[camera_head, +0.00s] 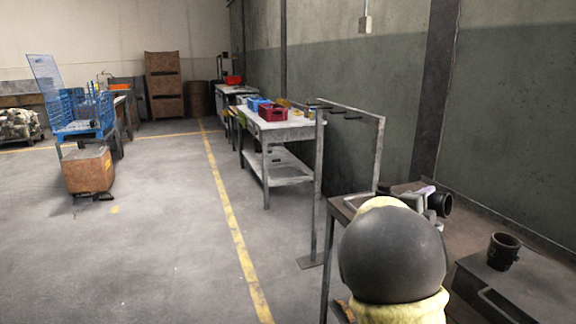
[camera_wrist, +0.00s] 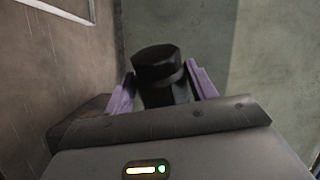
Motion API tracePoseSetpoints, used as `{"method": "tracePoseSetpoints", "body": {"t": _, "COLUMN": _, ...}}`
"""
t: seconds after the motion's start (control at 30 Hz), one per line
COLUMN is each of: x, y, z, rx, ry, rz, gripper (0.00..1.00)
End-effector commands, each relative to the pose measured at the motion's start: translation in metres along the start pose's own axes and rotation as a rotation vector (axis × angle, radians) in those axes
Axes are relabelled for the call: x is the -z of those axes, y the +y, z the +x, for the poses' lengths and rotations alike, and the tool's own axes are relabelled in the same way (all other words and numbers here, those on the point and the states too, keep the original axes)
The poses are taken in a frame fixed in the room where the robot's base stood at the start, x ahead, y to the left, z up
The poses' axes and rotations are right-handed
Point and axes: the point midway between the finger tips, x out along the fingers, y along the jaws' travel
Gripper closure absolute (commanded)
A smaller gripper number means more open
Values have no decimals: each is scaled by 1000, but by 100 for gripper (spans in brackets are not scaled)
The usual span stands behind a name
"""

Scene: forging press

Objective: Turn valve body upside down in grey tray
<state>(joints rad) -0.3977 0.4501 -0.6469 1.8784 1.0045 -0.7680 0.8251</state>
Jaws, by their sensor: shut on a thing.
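My gripper (camera_head: 428,192) shows just past the round dark and yellow link of my arm, above the bench at right. Its purple fingers (camera_wrist: 163,85) are shut on a black, round-ended part, which I take to be the valve body (camera_wrist: 157,62). In the head view the held valve body (camera_head: 441,204) lies on its side, its round open end facing right. My arm hides the space under it, so I cannot tell whether it touches anything.
A dark cup-like part (camera_head: 503,251) stands upright on the dark grey thing, right of my gripper. The wall (camera_head: 520,110) rises close behind the brown bench (camera_head: 462,236). A metal rack frame (camera_head: 381,150) stands beyond it. Open floor (camera_head: 150,240) lies left.

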Motion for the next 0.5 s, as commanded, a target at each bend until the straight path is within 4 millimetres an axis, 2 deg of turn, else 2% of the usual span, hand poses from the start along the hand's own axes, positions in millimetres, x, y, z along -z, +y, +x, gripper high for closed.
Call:
{"method": "tracePoseSetpoints", "body": {"t": 0.3, "x": 0, "y": 3, "z": 0, "rx": 3, "ry": 1, "rz": 201, "gripper": 69}}
{"method": "tracePoseSetpoints", "body": {"t": 0.5, "x": 0, "y": -2, "z": 0, "rx": 2, "ry": 0, "rz": 232, "gripper": 69}}
